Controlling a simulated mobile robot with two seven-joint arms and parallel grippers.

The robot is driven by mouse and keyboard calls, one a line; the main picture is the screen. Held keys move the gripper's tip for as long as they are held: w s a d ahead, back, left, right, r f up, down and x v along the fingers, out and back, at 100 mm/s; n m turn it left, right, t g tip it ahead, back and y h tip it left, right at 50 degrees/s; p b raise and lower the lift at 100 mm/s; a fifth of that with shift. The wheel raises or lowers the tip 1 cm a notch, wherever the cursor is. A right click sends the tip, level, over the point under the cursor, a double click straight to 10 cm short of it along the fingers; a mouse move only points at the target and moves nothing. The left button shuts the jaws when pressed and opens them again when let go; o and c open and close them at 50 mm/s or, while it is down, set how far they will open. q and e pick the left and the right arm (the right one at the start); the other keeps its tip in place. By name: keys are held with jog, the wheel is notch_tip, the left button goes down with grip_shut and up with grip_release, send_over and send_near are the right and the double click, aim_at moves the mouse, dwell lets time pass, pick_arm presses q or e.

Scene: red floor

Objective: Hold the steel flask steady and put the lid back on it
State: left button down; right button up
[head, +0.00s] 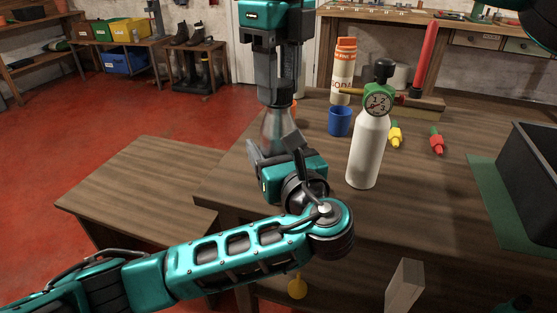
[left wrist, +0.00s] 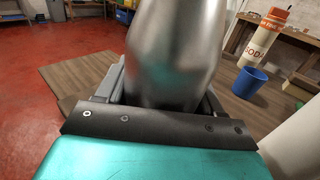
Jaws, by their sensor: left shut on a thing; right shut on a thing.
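The steel flask (head: 277,127) stands upright near the left edge of the wooden bench; its silvery body fills the middle of the left wrist view (left wrist: 172,55). My left gripper (head: 268,158) is shut around the flask's lower body. My right gripper (head: 275,98) comes down from above and is directly over the flask's top, shut on the lid. The lid is mostly hidden between its fingers. I cannot tell whether the lid touches the flask's mouth.
A white bottle with a gauge (head: 367,150) stands right of the flask. Behind are a blue cup (head: 340,121) and a soda canister (head: 343,72). Yellow (head: 396,135) and red (head: 437,141) fittings lie farther right, near a black bin (head: 530,170). A lower wooden table (head: 140,195) is at left.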

jog(key=m, duration=0.5)
jog(key=shift+m, duration=0.4)
jog(key=m, duration=0.3)
jog(key=shift+m, duration=0.4)
jog(key=o, duration=1.2)
jog(key=shift+c, duration=0.2)
jog(key=shift+r, duration=2.25)
jog(key=shift+c, duration=0.5)
